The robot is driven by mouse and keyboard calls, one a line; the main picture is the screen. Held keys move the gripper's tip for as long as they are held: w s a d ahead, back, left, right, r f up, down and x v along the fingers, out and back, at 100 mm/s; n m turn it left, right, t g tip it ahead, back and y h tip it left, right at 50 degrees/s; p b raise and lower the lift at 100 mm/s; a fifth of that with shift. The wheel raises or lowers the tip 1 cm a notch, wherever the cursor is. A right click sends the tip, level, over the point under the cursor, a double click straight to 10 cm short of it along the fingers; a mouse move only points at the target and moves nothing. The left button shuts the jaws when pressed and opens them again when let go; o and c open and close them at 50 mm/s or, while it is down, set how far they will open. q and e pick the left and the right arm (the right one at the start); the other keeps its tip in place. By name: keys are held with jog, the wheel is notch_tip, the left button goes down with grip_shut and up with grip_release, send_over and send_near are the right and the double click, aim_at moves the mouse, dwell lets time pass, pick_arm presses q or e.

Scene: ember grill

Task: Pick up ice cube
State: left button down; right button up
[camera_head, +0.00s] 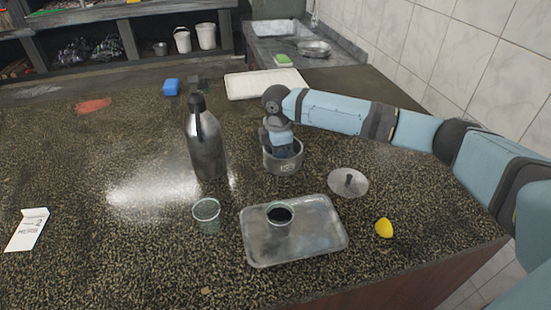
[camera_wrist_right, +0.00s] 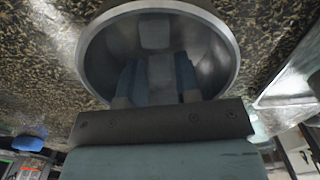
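A small metal ice bucket (camera_head: 283,165) stands on the speckled counter. My right gripper (camera_head: 281,148) reaches down into it from above. In the right wrist view, the fingers (camera_wrist_right: 158,82) are parted inside the round metal bucket (camera_wrist_right: 225,55). A pale, squarish patch (camera_wrist_right: 155,33) shows at the far inside of the bucket; it may be an ice cube or a reflection. A paler strip shows between the fingers, and I cannot tell what it is. In the head view the bucket wall and gripper hide the contents. My left gripper is not in view.
A bucket lid (camera_head: 348,183) lies right of the bucket. A steel flask (camera_head: 205,145) stands close on the left. In front are a glass (camera_head: 207,214), a metal tray (camera_head: 310,243) with a dark-filled cup (camera_head: 279,214), and a lemon piece (camera_head: 384,228). A white tray (camera_head: 262,84) lies behind.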

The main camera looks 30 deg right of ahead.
jog(key=shift+f, duration=0.4)
jog(key=shift+c, duration=0.2)
jog(key=c, duration=0.5)
jog(key=shift+r, duration=0.1)
